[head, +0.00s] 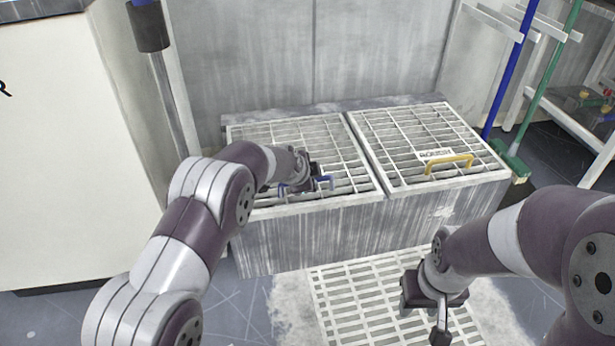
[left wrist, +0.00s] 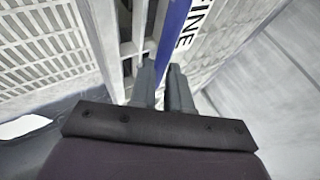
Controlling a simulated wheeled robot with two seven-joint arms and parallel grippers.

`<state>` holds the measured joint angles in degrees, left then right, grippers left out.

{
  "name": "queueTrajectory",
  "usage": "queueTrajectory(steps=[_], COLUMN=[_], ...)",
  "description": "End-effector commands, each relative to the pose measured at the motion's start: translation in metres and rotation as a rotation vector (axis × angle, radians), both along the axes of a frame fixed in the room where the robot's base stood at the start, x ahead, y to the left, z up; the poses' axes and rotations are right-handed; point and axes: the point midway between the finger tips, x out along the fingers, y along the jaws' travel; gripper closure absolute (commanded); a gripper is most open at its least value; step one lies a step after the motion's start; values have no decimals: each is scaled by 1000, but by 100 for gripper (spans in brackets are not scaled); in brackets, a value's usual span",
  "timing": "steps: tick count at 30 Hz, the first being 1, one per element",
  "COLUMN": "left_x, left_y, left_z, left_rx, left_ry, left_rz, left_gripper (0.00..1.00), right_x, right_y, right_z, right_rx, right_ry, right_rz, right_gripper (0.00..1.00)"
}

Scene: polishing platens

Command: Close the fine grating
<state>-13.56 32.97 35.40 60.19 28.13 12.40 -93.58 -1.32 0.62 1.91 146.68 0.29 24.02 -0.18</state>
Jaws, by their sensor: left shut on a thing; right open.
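The fine grating (head: 315,137) is the left of two pale metal gratings on top of the grey trough. It looks flat or nearly flat; I cannot tell whether its front edge rests fully on the rim. Its blue handle (head: 325,182) is at the front edge, and the handle also shows in the left wrist view (left wrist: 174,28) beside a label reading "FINE". My left gripper (head: 316,178) is shut on the blue handle, with its fingers (left wrist: 163,78) on either side of it. My right gripper (head: 438,318) is open and empty, low in front of the trough.
The right grating (head: 405,130) lies flat with a yellow handle (head: 449,164) and a label. The grey trough (head: 320,235) stands against the wall. A pale slotted mat (head: 350,300) lies on the floor in front. Blue and green brooms (head: 512,160) stand at the right.

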Motion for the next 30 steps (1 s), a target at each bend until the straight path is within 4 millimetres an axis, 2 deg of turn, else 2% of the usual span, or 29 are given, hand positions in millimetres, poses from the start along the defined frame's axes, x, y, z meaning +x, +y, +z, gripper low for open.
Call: queueTrajectory(steps=[1, 3, 11, 16, 17, 18, 24, 30], left_x=[-18, -18, -19, -31, -34, -39, -67, -83], left_y=[-3, -2, 0, 5, 7, 9, 21, 28], left_z=[-31, -32, -27, -3, 4, 13, 58, 79], left_rx=[9, 10, 10, 8, 8, 8, 6, 5], left_ry=[73, 73, 72, 66, 63, 62, 50, 46], left_rz=[-13, -13, -13, -11, -12, -11, -10, -10], left_gripper=[73, 58, 58, 57, 54, 58, 58, 58], right_x=[0, 0, 0, 0, 0, 0, 0, 0], right_y=[0, 0, 0, 0, 0, 0, 0, 0], right_z=[-3, -3, 0, 12, 15, 19, 37, 45], right_rx=[0, 0, 0, 0, 0, 0, 0, 0], right_ry=[0, 0, 0, 0, 0, 0, 0, 0], right_rz=[0, 0, 0, 0, 0, 0, 0, 0], right_gripper=[57, 57, 57, 57, 57, 57, 57, 57])
